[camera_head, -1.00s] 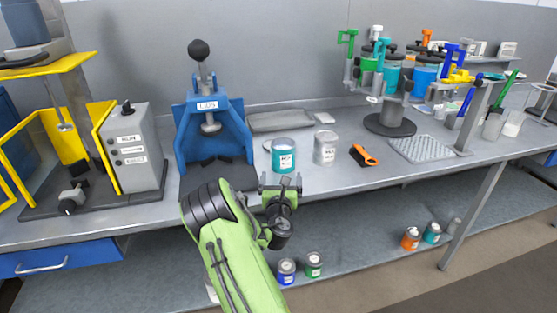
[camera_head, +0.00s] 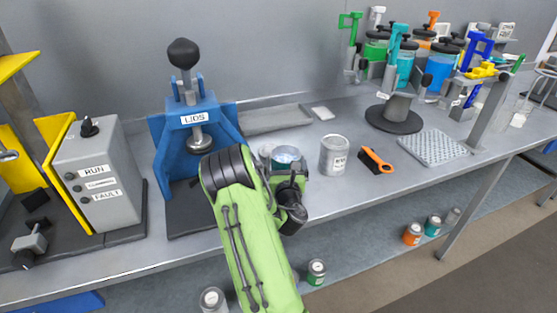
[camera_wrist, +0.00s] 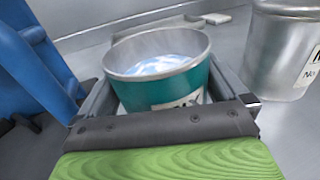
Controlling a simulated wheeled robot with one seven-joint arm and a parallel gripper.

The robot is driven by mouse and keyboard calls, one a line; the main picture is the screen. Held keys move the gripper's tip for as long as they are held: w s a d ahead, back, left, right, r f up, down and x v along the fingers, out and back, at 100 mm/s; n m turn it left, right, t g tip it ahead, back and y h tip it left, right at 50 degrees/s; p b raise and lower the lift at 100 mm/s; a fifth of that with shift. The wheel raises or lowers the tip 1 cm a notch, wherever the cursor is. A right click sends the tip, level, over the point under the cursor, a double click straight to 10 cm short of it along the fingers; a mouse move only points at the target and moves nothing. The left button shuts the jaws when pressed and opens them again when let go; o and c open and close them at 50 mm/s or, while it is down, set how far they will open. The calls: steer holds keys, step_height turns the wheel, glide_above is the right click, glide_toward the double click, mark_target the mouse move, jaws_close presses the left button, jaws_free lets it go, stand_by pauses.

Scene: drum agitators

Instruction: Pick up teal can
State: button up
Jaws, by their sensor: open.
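The open-topped teal can (camera_head: 287,155) stands on the bench, its lower part hidden behind my gripper (camera_head: 288,180) in the head view. In the wrist view the teal can (camera_wrist: 165,82) is large and upright, with a grey rim, a white label low on its front and a pale, shiny inside. My gripper (camera_wrist: 165,95) is open, with one finger on each side of the can. I cannot tell whether the fingers touch it.
A grey can (camera_head: 334,155) stands close on the right, also in the wrist view (camera_wrist: 280,50). The blue lid press (camera_head: 196,130) is close on the left. An orange-handled brush (camera_head: 376,160) lies farther right. Another teal can (camera_head: 433,226) is on the lower shelf.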

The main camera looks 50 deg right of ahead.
steer(key=shift+w+d, duration=0.1)
steer(key=shift+d, duration=0.1)
steer(key=shift+s+a+r, duration=0.25)
steer(key=shift+s+r, duration=0.05)
steer(key=shift+s, duration=0.1)
steer(key=shift+f, duration=0.1)
steer(key=c, duration=1.1)
steer(key=shift+o, duration=0.2)
step_height(320, 180, up, 10)
steer(key=p, duration=0.9)
steer(key=shift+p, duration=0.3)
steer(key=shift+w+d, duration=0.1)
